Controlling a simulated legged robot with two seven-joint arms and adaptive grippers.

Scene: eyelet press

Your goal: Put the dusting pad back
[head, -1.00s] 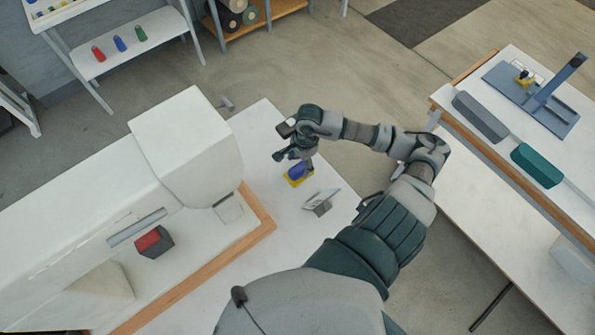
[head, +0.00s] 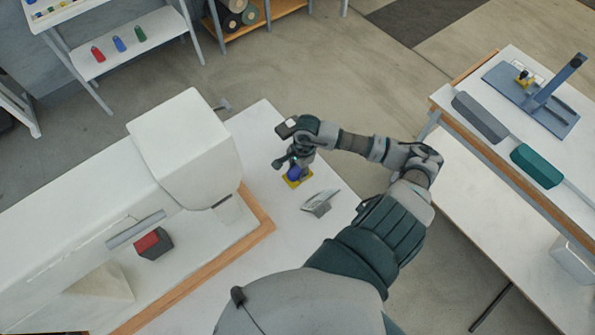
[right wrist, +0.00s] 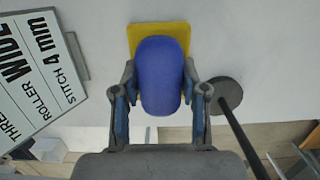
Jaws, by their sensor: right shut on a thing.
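My right gripper (head: 292,160) is low over the white table and shut on a blue rounded pad, which I take to be the dusting pad (head: 293,174). In the right wrist view the blue pad (right wrist: 160,75) sits between the two fingers. A yellow square (right wrist: 160,32) shows behind the pad's far end. In the head view the yellow square (head: 299,183) is under or just beside the pad. I cannot tell whether the pad touches it. My left gripper is not in view.
A tilted sign (head: 319,203) stands on the table near the gripper. A large white machine (head: 185,150) is at left, with a red and dark block (head: 154,243) on its bed. A dark round disc on a rod (right wrist: 228,92) is close to the right finger.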

